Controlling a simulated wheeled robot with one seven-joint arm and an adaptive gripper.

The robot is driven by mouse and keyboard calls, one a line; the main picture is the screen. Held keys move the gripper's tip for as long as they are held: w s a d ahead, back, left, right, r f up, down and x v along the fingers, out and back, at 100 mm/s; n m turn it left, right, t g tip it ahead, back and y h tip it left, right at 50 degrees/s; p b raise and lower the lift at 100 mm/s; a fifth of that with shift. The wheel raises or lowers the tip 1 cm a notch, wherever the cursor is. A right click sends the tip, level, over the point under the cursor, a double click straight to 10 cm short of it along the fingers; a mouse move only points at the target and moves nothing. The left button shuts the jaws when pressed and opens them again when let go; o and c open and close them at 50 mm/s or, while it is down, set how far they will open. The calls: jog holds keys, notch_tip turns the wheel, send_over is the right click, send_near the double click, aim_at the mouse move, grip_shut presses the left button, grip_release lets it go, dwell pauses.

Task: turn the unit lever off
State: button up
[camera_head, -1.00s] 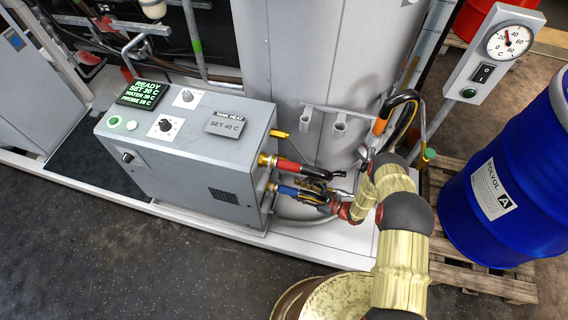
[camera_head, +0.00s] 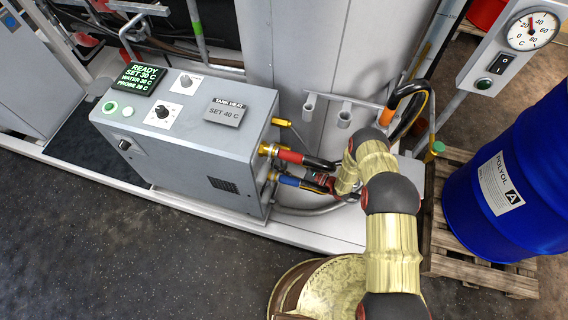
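The grey heating unit (camera_head: 190,165) stands on a pale base at centre left, its display reading READY, SET 30 C, WATER 30 C, PROBE 20 C. A short yellow lever (camera_head: 281,122) sticks out of its right side, above the red-sleeved hose (camera_head: 291,156) and the blue-sleeved hose (camera_head: 288,180). My gripper (camera_head: 318,184) is right of the unit, by the ends of these hoses and below the yellow lever, apart from it. My gold-sleeved arm partly covers it, and its fingers are too small and dark to read.
A black hose with an orange collar (camera_head: 387,116) hangs on the pale holder (camera_head: 344,114) above my arm. A blue drum (camera_head: 515,180) stands on a wooden pallet (camera_head: 470,268) at right. A gauge post (camera_head: 510,50) stands behind it.

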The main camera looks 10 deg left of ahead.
jog(key=c, duration=0.3)
grip_shut()
dwell(0.6)
